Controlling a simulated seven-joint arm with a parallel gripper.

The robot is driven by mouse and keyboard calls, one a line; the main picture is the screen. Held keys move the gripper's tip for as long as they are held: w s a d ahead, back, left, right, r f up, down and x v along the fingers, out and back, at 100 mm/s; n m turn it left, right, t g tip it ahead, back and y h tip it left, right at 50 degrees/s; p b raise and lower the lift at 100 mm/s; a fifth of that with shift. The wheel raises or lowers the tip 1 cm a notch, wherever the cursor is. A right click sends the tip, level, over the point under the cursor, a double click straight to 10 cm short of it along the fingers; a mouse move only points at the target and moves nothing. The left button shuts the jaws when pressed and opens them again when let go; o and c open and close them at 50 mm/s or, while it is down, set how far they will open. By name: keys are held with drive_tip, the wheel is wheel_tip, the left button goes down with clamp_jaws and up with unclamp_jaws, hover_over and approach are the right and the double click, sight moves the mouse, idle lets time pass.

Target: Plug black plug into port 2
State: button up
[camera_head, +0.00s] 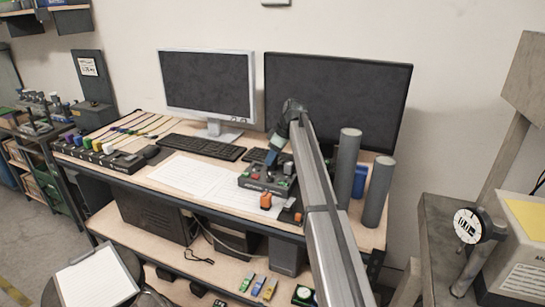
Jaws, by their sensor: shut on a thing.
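A dark multi-socket strip (122,162) lies along the left front of the desk, with several coloured plugs in a row on it. I cannot pick out a black plug for certain against the dark strip, and port numbers are too small to read. My arm comes in from the lower right and bends down at the desk's middle. My gripper (272,156) is small and partly hidden, at the back of a dark control box (262,184) with coloured buttons. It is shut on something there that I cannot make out. It is well to the right of the strip.
Two monitors (207,84) (338,97) stand at the back. A keyboard (203,147) and paper sheets (190,174) lie between strip and control box. An orange-topped switch (266,201) is at the front edge. Grey cylinders (378,192) stand right of my arm.

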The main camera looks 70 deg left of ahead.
drive_tip(key=shift+f, duration=0.8)
idle(1.7)
drive_tip(key=o, duration=1.1)
drive_tip(key=shift+o, duration=0.4)
drive_tip(key=o, duration=0.4)
drive_tip(key=shift+c, duration=0.2)
drive_tip(key=shift+r, duration=0.15)
drive_tip(key=shift+r, duration=3.35)
